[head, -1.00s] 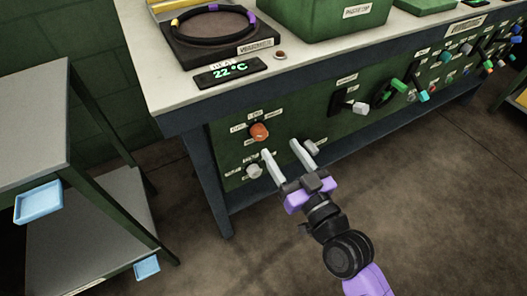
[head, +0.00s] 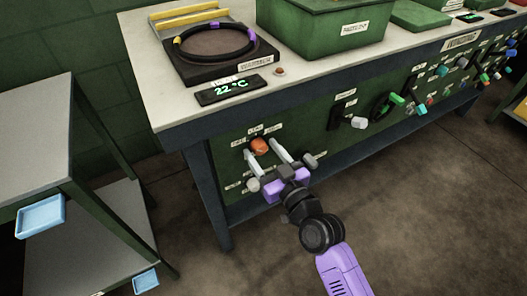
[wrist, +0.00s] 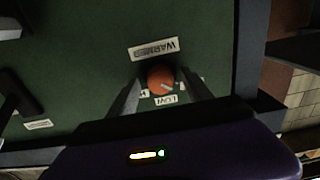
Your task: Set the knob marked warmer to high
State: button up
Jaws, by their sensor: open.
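The orange knob (head: 259,146) is on the green front panel below the worktop, near its left end. In the wrist view the orange knob (wrist: 161,80) sits beside a label reading WARMER (wrist: 154,49), seen upside down, with a LOW label (wrist: 167,99) on its opposite side. A label at its left is mostly hidden by a finger. A pale mark shows on the knob's face. My gripper (head: 262,152) is open, its two fingers on either side of the orange knob. I cannot tell whether they touch it.
A pale grey knob (head: 253,184) is just below the orange one, and another grey knob (head: 310,161) is to the right. A display reading 22 °C (head: 231,89) and a black warmer plate (head: 254,67) are on the worktop. A grey shelf unit (head: 38,130) stands at left.

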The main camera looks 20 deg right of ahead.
grip_shut()
jog(key=shift+m, duration=0.3)
jog(key=m+p, duration=0.1)
jog(key=m, duration=0.3)
jog(key=m+p, duration=0.1)
jog(key=m, duration=0.4)
jog(key=shift+m, duration=0.4)
jog(key=m+p, duration=0.1)
jog(key=m, duration=0.3)
jog(key=shift+m, duration=0.3)
jog(key=m+p, duration=0.1)
jog(key=m, duration=0.3)
jog(key=shift+m, duration=0.4)
